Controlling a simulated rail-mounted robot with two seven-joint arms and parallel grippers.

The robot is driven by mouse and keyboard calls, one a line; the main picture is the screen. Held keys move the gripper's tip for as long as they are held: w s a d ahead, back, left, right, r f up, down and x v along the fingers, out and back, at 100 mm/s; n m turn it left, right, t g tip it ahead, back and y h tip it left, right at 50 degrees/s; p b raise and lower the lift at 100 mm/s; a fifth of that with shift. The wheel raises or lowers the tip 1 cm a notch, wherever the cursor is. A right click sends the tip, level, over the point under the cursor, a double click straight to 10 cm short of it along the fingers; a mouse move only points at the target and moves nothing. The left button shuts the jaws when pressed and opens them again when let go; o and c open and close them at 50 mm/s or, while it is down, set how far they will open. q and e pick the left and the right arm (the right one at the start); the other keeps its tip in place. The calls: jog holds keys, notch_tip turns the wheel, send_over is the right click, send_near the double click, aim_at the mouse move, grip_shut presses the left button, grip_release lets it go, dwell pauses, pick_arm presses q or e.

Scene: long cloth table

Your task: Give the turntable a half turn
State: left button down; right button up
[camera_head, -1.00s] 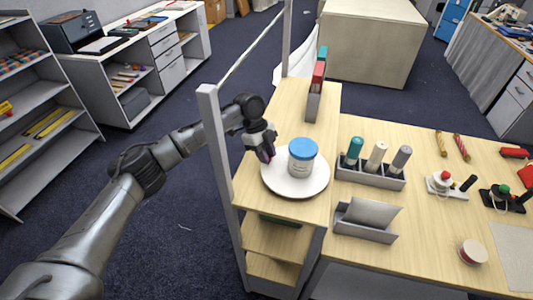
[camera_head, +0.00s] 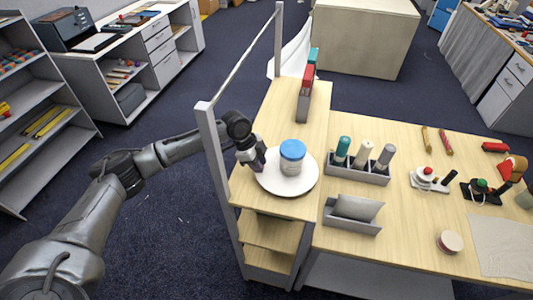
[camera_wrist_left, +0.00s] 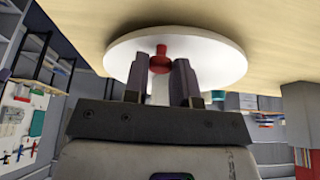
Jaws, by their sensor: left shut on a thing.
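The turntable is a round white disc (camera_head: 285,187) on the left part of the wooden table. A white jar with a blue lid (camera_head: 292,150) stands upright on it. My left gripper (camera_head: 259,163) is at the disc's left rim, beside the jar and apart from it. In the left wrist view, the disc (camera_wrist_left: 215,60) fills the upper middle, and a red knob (camera_wrist_left: 160,61) shows at its near edge. My left gripper (camera_wrist_left: 163,85) is shut on the knob's pale stem between its two fingers. My right gripper is out of view.
A grey rack with several bottles (camera_head: 356,172) stands right of the turntable, with a grey holder (camera_head: 352,215) in front of it. Upright binders (camera_head: 306,92) stand behind. A grey post (camera_head: 214,145) rises at the table's left edge, close to my left arm.

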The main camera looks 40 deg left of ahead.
pick_arm(q)
jog(key=shift+s+d, duration=0.1)
jog(key=shift+d, duration=0.1)
jog(key=c, duration=0.9)
grip_release()
jog(key=shift+c, duration=0.2)
jog(key=b+v, duration=0.1)
jog(key=v, duration=0.6)
jog(key=shift+s+r, duration=0.15)
jog(key=shift+r, duration=0.1)
jog(key=shift+a, duration=0.1)
